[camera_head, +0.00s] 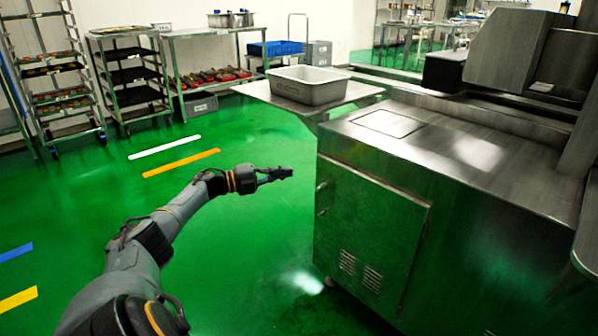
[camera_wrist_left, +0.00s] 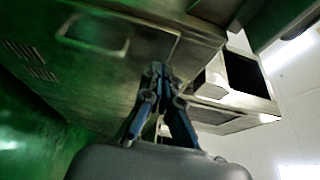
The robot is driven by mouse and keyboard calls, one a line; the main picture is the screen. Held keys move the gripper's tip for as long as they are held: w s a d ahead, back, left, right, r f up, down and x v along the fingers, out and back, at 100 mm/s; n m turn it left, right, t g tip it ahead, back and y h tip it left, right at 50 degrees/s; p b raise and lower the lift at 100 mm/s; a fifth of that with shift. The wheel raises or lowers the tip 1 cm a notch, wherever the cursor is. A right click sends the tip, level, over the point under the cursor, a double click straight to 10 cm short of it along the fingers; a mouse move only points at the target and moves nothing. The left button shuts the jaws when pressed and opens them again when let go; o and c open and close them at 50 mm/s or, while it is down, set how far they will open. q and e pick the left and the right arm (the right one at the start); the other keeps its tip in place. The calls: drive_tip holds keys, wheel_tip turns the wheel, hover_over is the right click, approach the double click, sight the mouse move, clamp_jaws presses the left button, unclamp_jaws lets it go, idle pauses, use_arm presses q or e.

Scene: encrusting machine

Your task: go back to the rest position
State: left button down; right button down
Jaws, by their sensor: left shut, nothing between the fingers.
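My left gripper (camera_head: 279,174) is stretched out over the green floor in the head view, just left of the steel machine cabinet (camera_head: 370,235). Its fingers are together and hold nothing. In the left wrist view the closed fingers (camera_wrist_left: 158,72) point toward the cabinet (camera_wrist_left: 60,65), with a gap that I cannot judge. My right gripper is in neither view.
A grey bin (camera_head: 308,88) sits on a steel side table (camera_head: 258,90) behind the cabinet. The floor (camera_head: 220,250) around my left arm is clear.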

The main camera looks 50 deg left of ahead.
use_arm(q)
drive_tip(key=shift+s+a, duration=1.1)
drive_tip(key=shift+s, duration=0.1)
